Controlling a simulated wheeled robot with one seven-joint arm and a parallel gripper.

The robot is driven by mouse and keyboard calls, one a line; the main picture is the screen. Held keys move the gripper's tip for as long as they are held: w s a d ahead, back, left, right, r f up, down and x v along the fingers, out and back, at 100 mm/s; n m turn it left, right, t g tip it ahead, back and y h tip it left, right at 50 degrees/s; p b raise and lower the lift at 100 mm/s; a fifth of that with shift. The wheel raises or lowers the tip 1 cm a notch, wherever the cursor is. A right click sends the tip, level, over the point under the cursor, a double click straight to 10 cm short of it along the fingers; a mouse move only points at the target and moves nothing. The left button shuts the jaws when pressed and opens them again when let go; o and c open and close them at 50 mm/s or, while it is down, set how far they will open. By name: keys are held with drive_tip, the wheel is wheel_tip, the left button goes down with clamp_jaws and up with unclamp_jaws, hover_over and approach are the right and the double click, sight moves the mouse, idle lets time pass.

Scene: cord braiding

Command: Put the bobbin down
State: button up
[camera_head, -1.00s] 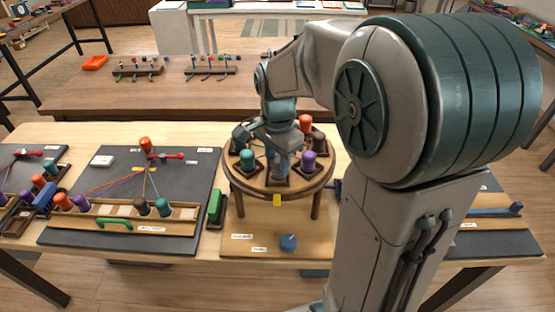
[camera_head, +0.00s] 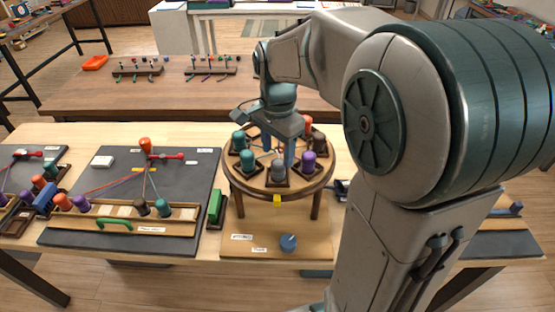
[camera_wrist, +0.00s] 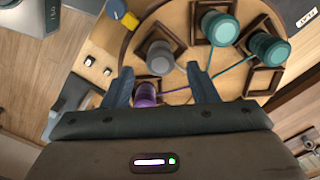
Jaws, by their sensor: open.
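A grey bobbin (camera_head: 278,169) stands upright in the front wooden holder of the round braiding stand (camera_head: 242,189). The wrist view shows the grey bobbin (camera_wrist: 160,57) too, just beyond the fingertips. My gripper (camera_head: 278,152) is open, with its two blue fingers apart above and behind the grey bobbin. In the wrist view nothing is clamped between the fingers of my gripper (camera_wrist: 160,78). Teal bobbins (camera_head: 248,160) stand on the left of the stand, and a purple bobbin (camera_head: 308,161) stands just right of the grey one. My gripper partly hides the stand's middle and back.
An orange-red bobbin (camera_head: 305,124) stands at the back of the stand. A blue knob (camera_head: 288,242) sits on the wooden base in front. A green block (camera_head: 216,208) is left of the stand. A dark board (camera_head: 100,178) with bobbins and cords lies further left.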

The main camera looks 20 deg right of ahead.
sight(277, 163)
wheel_tip(277, 163, up, 7)
drive_tip(key=s+f+n+t, duration=0.1)
drive_tip(key=s+f+n, duration=0.3)
drive_tip(key=s+n, duration=0.2)
drive_tip(key=s+f+n+t, duration=0.2)
drive_tip(key=s+f+n, duration=0.2)
drive_tip(key=s+n, duration=0.2)
drive_tip(key=shift+s+f+n, duration=0.25)
drive_tip(key=shift+s+n, duration=0.05)
drive_tip(key=shift+s, duration=0.8)
